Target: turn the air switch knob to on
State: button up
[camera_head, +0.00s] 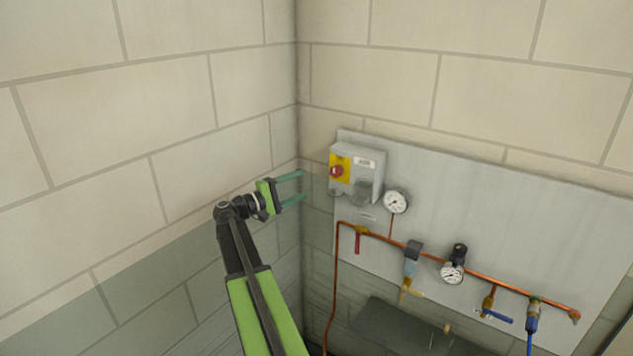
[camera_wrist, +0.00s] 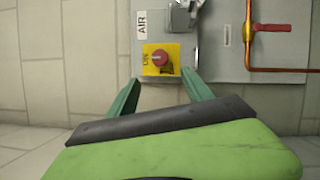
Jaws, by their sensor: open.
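The air switch is a grey box (camera_head: 357,172) labelled AIR, fixed at the upper left of a grey wall panel. Its red knob (camera_head: 337,171) sits on a yellow plate (camera_head: 346,161) on the box's left side. In the wrist view the red knob (camera_wrist: 159,57) lies ahead, roughly between the fingertips, with lettering on its yellow plate. My gripper (camera_head: 303,185) is open and empty, with green fingers spread to the left of the box. A gap shows between the fingertips and the knob, and nothing touches it.
The grey panel (camera_head: 480,215) carries a gauge (camera_head: 396,202), a copper pipe (camera_head: 390,241) and a red-handled valve (camera_head: 358,243). A blue-handled valve (camera_head: 497,316) and a blue hose are at the lower right. Block walls meet in a corner just left of the panel.

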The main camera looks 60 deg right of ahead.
jog(key=shift+v, duration=2)
jog(key=w+a+f+n+t+y+b, duration=0.3)
jog(key=a+f+b, duration=0.4)
jog(key=a+f, duration=0.6)
jog(key=w+a+f+t+y+b, duration=0.2)
jog(key=w+a+f+t+b, duration=0.3)
jog(key=a+f, duration=0.9)
jog(key=s+a+f+y+b, duration=0.1)
jog(key=a+f+y, duration=0.3)
jog(key=a, duration=0.5)
jog(key=s+a+f+y+b, duration=0.1)
jog(key=s+a+f+y, duration=0.3)
jog(key=a, duration=0.5)
jog(key=s+a+f+y+b, duration=0.2)
jog(key=a+f+y, duration=0.2)
jog(key=a, duration=0.5)
notch_tip(320, 180, down, 2)
jog(key=shift+s+a+f+m+g+y, duration=0.2)
jog(key=shift+s+m+g+y, duration=0.1)
jog(key=shift+s+m+g, duration=0.1)
jog(key=shift+c, duration=0.3)
